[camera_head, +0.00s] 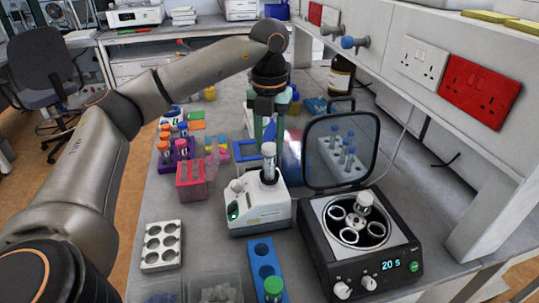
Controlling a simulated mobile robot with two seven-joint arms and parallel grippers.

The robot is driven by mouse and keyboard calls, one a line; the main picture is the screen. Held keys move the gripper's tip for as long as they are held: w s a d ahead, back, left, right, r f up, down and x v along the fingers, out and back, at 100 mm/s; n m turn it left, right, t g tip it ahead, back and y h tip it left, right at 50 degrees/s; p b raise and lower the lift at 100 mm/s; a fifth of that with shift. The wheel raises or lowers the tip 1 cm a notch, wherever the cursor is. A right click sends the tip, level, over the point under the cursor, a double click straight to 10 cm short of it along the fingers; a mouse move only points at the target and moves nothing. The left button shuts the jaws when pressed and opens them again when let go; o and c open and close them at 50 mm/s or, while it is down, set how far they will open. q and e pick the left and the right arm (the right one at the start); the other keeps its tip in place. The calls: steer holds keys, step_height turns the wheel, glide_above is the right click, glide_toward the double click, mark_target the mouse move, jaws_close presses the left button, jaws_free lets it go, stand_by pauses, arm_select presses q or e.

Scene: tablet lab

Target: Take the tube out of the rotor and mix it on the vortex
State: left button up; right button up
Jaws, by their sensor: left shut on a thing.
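My left gripper (268,142) points down above the vortex mixer (258,214), shut on a tube (268,163) with a pale cap. The tube is upright, its lower end at the dark cup on top of the mixer; I cannot tell whether it presses on the cup. To the right, the centrifuge (360,255) has its lid (341,150) raised. Its rotor (358,228) shows several white-rimmed round holes and a pale capped or knob-like piece (365,199) standing up. The display reads 20 S. My right gripper is not in view.
A blue rack (262,254) holding a green-capped tube (273,288) stands in front of the mixer. A white rack (162,243) is at the left, with pink (191,183) and purple (171,155) racks behind. A socket ledge (450,100) bounds the bench on the right.

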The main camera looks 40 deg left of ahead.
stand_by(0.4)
arm_select(q)
step_height(320, 180, up, 3)
steer(key=p, duration=0.2)
steer(key=shift+p, duration=0.3)
steer(key=shift+r, duration=1)
steer(key=shift+d, duration=0.1)
